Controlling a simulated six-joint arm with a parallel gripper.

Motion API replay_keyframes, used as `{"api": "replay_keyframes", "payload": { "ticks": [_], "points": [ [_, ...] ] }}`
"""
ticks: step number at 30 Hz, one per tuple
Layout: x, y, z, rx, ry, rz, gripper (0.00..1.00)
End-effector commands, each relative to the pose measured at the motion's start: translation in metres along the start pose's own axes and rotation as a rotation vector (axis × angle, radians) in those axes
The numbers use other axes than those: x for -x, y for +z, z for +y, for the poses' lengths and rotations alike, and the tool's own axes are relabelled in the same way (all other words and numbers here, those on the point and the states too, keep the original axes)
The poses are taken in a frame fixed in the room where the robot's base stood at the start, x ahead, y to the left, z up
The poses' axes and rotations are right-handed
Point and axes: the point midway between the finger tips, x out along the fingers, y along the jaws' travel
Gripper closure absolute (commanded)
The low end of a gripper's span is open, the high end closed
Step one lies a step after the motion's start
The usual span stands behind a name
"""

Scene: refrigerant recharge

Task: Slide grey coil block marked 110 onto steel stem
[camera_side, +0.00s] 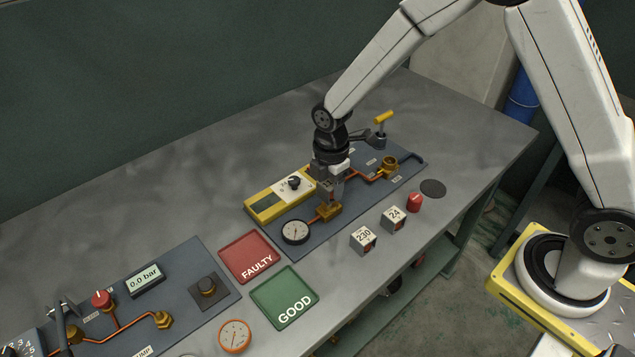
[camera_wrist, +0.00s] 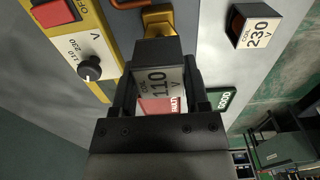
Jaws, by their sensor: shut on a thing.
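The grey coil block marked 110 (camera_wrist: 158,75) is between the fingers of my gripper (camera_wrist: 158,100) in the wrist view. My gripper (camera_side: 330,190) is shut on it, above the brass valve body (camera_side: 328,211) on the blue-grey panel in the side view. In the wrist view the brass body (camera_wrist: 158,20) shows just beyond the block. The steel stem cannot be made out; the block and gripper hide that spot. I cannot tell whether the block is around the stem or above it.
Coil blocks marked 230 (camera_side: 363,240) and 24 (camera_side: 394,219) and a red cap (camera_side: 414,202) stand in front of the panel. A yellow box with a knob (camera_side: 270,203) and a round gauge (camera_side: 295,231) lie close by. FAULTY (camera_side: 249,257) and GOOD (camera_side: 284,296) trays are left.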

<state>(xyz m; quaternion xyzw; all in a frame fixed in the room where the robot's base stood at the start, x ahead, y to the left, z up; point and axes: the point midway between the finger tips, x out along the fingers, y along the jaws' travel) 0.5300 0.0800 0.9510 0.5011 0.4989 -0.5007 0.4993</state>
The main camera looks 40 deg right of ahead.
Motion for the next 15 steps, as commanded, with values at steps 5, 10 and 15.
{"api": "replay_keyframes", "payload": {
  "ticks": [5,10,15],
  "points": [
    [-0.0028,0.0,0.0002,0.0,0.0,0.0,0.98],
    [-0.0056,0.0,0.0,0.0,-0.001,0.0,0.98],
    [-0.0082,0.0,0.0,0.0,-0.001,0.0,0.98]
  ]
}}
